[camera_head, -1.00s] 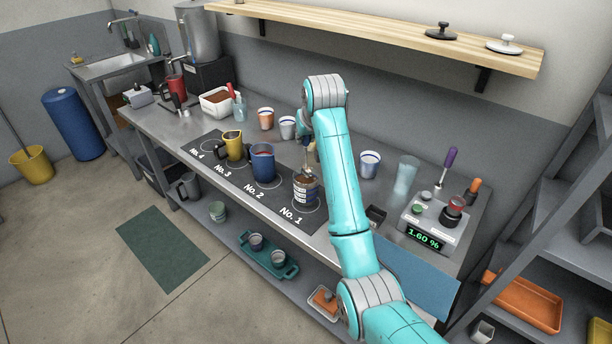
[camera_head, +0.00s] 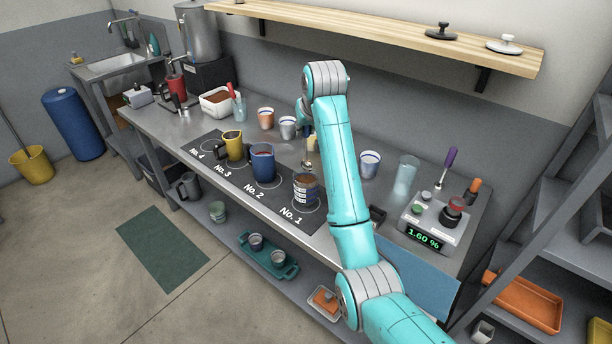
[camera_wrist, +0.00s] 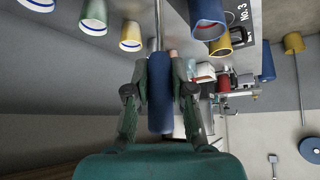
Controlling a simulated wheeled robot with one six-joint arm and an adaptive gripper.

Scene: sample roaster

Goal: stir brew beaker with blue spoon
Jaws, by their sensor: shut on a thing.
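My gripper (camera_wrist: 160,85) is shut on the blue handle of the spoon (camera_wrist: 160,105), whose metal shaft runs away from the fingers in the wrist view. In the head view my arm hides most of the gripper, and the spoon's metal end (camera_head: 307,163) shows left of my arm. The brew beaker (camera_head: 305,192), clear with dark bands and brown contents, stands upright on the No. 1 spot of the dark mat (camera_head: 222,180). The spoon's end shows behind and above the beaker, apart from it.
A blue pitcher (camera_head: 262,165) and a yellow pitcher (camera_head: 231,146) stand on the mat to the left. Several cups, including a white one (camera_head: 369,165), stand behind. A clear glass (camera_head: 405,177) and a scale reading 1.60 % (camera_head: 425,240) are to the right. A wooden shelf (camera_head: 370,32) hangs above.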

